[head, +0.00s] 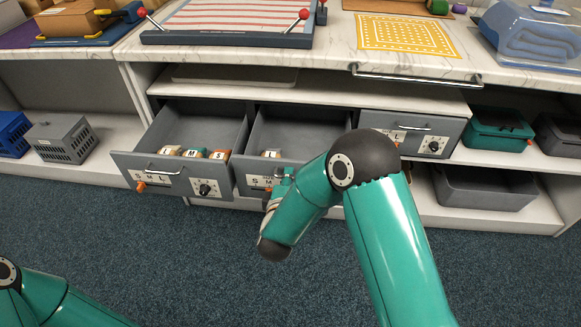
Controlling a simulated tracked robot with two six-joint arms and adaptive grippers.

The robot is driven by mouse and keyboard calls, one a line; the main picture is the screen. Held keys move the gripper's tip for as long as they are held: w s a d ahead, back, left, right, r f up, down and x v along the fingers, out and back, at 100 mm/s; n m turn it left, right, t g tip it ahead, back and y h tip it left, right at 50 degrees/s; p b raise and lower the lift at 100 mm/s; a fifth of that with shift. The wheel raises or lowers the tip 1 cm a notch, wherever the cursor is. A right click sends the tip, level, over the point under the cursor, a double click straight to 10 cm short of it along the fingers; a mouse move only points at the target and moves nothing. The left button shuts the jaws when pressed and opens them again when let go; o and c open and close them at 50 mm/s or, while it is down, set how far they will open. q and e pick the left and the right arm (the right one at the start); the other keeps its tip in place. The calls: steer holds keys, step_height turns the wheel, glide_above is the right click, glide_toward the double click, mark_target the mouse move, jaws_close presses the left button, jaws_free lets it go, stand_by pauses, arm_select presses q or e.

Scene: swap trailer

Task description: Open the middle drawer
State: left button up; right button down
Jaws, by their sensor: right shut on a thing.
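The middle drawer (251,183) is grey and stands pulled out from the white shelf unit. A small block marked L (271,153) lies inside it near the front. My right gripper (281,177) is at the front panel of this drawer, shut on its handle. The handle and the fingertips are mostly hidden by my right wrist and arm, which also cover the right part of the panel. My left gripper is out of view; only part of my left arm shows at the lower left.
The left drawer (125,160) is also pulled out, with several lettered blocks inside. The right drawer (451,127) looks closed. A metal bar (415,77) runs along the worktop edge above. A teal box (497,130) and a grey bin (485,190) sit at right. The carpet in front is clear.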

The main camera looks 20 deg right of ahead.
steer(key=shift+s+a+f, duration=0.2)
steer(key=shift+s+a, duration=0.2)
steer(key=shift+s, duration=0.35)
steer(key=c, duration=1.5)
jaws_free()
steer(key=shift+w, duration=0.1)
steer(key=shift+r, duration=0.1)
steer(key=v, duration=1.2)
